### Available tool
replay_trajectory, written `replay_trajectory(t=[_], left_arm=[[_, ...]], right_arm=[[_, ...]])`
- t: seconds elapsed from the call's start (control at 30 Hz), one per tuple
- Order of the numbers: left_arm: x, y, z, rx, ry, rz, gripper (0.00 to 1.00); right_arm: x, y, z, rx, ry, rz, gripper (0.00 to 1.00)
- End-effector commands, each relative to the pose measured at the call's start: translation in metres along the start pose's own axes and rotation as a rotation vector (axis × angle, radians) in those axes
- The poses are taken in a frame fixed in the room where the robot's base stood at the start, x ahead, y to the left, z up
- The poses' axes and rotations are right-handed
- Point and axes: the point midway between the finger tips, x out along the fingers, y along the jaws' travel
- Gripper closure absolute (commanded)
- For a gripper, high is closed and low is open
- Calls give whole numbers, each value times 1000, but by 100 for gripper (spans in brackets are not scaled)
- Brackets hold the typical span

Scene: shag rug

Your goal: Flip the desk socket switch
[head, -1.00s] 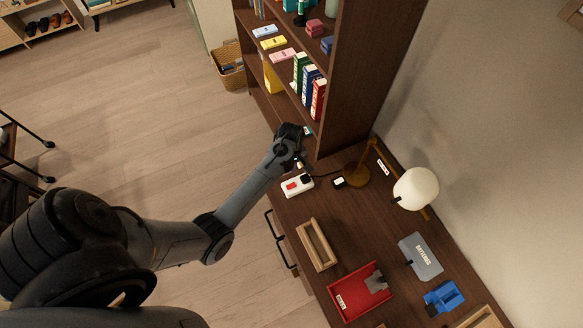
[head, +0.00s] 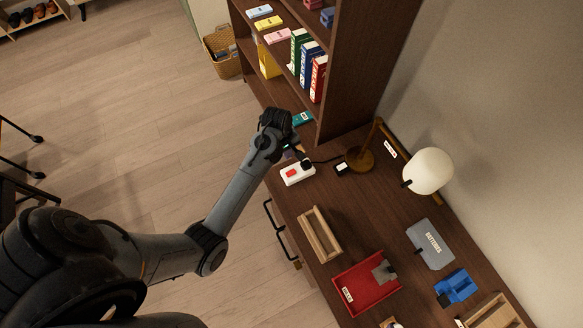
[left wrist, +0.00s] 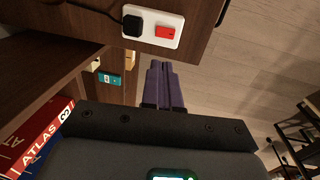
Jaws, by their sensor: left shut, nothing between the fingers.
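The desk socket (head: 297,173) is a white block with a red switch (head: 291,174) and a black plug (head: 306,163), lying at the near left corner of the dark wooden desk. In the left wrist view the socket (left wrist: 152,26) shows at the top, with its red switch (left wrist: 165,32) on the right and the plug (left wrist: 132,26) on the left. My left gripper (left wrist: 163,84) is shut and empty, its purple-looking fingers just off the desk edge and apart from the switch. In the head view its fingertips are hard to make out. My right gripper is not in view.
A tall bookshelf (head: 355,60) with books stands beside the socket end of the desk. Open floor lies left of the desk.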

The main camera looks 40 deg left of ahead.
Motion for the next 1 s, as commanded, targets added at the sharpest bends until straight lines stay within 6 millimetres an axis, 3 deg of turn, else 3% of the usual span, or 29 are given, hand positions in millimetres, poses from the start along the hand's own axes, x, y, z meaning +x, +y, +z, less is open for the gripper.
replay_trajectory(t=[0.27,0.7,1.0], left_arm=[[15,0,0,-1,-1,-2,100],[92,0,0,0,-2,-3,100],[130,0,0,-1,0,-1,100]], right_arm=[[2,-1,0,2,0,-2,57],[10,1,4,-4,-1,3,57],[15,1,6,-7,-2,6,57]])
